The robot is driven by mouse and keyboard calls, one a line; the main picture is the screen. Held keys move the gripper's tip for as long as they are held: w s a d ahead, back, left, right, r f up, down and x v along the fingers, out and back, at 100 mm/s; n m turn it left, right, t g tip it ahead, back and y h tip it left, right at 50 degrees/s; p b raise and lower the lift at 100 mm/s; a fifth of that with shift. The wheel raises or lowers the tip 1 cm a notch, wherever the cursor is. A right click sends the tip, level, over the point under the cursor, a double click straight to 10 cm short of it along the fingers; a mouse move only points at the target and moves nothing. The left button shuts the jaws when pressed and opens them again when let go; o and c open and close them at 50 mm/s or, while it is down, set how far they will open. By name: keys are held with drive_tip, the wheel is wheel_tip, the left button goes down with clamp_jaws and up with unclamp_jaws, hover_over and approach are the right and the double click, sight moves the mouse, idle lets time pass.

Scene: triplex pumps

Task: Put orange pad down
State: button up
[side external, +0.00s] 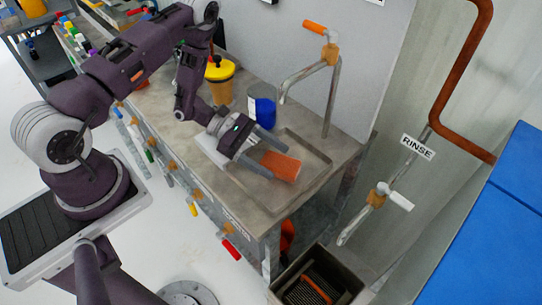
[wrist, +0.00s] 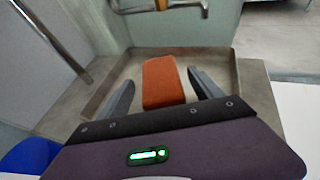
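The orange pad (side external: 280,165) is a flat block at the shallow metal basin set in the counter; it also shows in the wrist view (wrist: 164,82). It appears to rest on the basin floor, though contact underneath is hard to see. My gripper (side external: 259,147) is low over the basin, with its fingers spread to either side of the pad. In the wrist view the gripper (wrist: 160,80) shows a gap between each finger and the pad. The shallow basin (side external: 318,158) surrounds the pad; its raised wall also shows in the wrist view (wrist: 253,85).
A faucet (side external: 330,85) with an orange handle stands behind the basin. A blue-and-white can (side external: 262,106) and a yellow container (side external: 220,80) stand left of it on the counter. A dark bin (side external: 318,275) sits below at the front right. The basin's right part is clear.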

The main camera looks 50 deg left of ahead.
drive_tip(key=shift+a+r, duration=0.15)
drive_tip(key=shift+r, duration=0.05)
drive_tip(key=v, duration=1.1)
drive_tip(key=shift+s+a+r, duration=0.1)
drive_tip(key=shift+s+a, duration=0.05)
drive_tip(key=s+d+r+m+g+y, duration=0.1)
drive_tip(key=s+d+r+m+g, duration=0.1)
drive_tip(key=d+r+m, duration=0.3)
drive_tip(key=s+d+r+m+g+y, duration=0.1)
drive_tip(key=s+d+r+m+g, duration=0.15)
drive_tip(key=r, duration=0.55)
drive_tip(key=s+d+r+m+g+y, duration=0.1)
drive_tip(key=s+d+r+m+g, duration=0.15)
drive_tip(key=r+m, duration=0.3)
drive_tip(key=s+a+r+m+t+y, duration=0.3)
drive_tip(key=s+r+m+t+y, duration=0.4)
drive_tip(key=s+r+m+y, duration=0.1)
drive_tip(key=shift+s+m+t+y, duration=0.3)
drive_tip(key=shift+s+m+y, duration=0.4)
drive_tip(key=shift+s, duration=0.4)
